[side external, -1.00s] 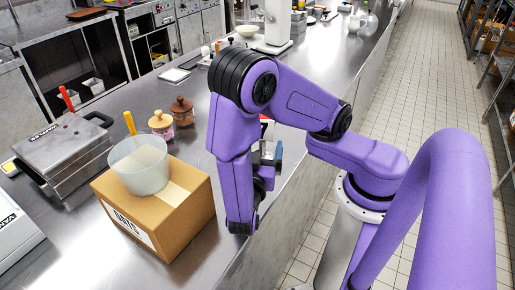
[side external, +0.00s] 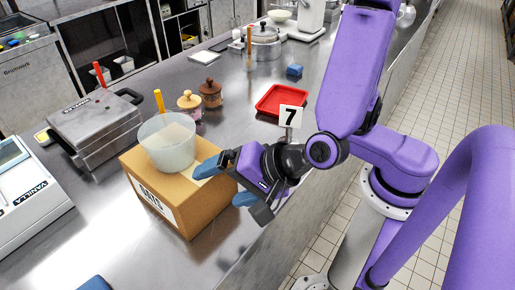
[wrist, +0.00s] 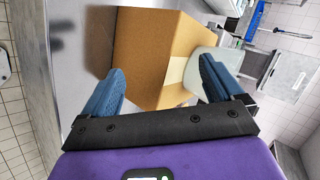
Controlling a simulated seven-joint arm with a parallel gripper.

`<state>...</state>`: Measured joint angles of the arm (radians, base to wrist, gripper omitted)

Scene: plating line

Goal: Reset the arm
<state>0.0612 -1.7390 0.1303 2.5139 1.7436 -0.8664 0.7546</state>
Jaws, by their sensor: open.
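My gripper (side external: 222,182) is open and empty, with blue fingers spread apart. In the side view it is beside the right side of a cardboard box (side external: 188,212), with one finger over or near the box's top edge. In the wrist view my gripper (wrist: 160,88) has the box (wrist: 150,50) showing beyond and between its fingers. I cannot tell whether a finger touches the box. A translucent tub (side external: 167,146) stands on the box.
A metal press with a red handle (side external: 97,122) and a white device labelled VANILLA (side external: 35,203) stand left. Two lidded jars (side external: 210,93) are behind the box. A red tray (side external: 281,100), a number 7 sign (side external: 290,116) and a blue block (side external: 294,70) are farther back.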

